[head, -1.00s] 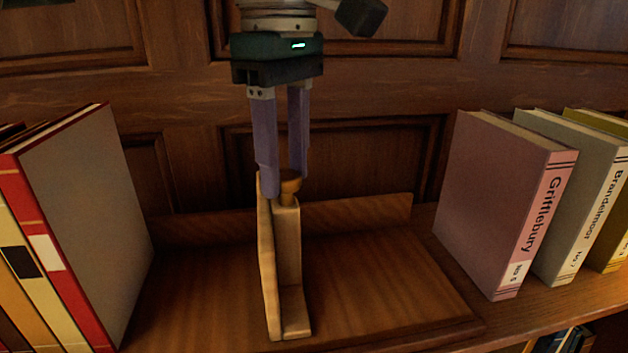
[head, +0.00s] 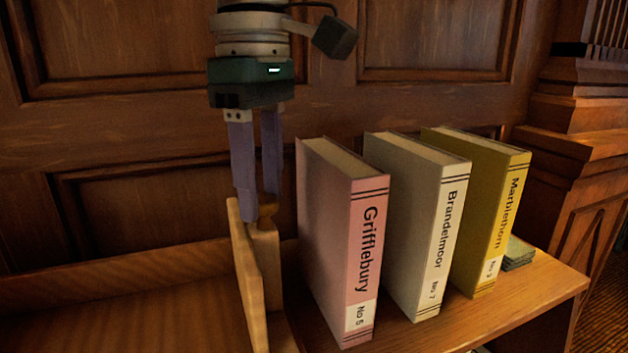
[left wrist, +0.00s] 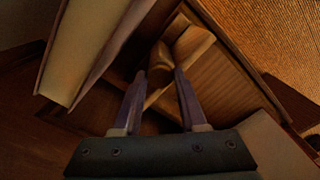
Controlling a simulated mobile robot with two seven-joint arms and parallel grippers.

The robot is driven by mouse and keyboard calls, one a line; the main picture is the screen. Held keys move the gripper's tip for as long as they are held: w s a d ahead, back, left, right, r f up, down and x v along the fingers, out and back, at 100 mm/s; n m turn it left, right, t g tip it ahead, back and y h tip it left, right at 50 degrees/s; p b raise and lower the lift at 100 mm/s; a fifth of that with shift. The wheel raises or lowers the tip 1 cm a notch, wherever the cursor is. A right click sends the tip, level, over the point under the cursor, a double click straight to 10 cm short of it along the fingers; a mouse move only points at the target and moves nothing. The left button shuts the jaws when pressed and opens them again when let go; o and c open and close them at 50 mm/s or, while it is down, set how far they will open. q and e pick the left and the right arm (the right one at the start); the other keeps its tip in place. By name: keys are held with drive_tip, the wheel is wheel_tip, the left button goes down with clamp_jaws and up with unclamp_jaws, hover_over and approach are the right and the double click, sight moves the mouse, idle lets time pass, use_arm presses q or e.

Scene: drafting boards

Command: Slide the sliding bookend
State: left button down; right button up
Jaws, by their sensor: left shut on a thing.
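The fingers partly hide the knob. My right gripper is not in view.
The base left of the bookend is clear.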

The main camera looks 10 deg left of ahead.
use_arm(q)
drive_tip(key=shift+d, duration=0.2)
drive_tip(key=c, duration=0.9)
unclamp_jaws()
drive_tip(key=shift+o, duration=0.8)
drive_tip(key=shift+w+d, duration=0.1)
wheel_tip(320, 180, up, 10)
drive_tip(key=p, duration=0.8)
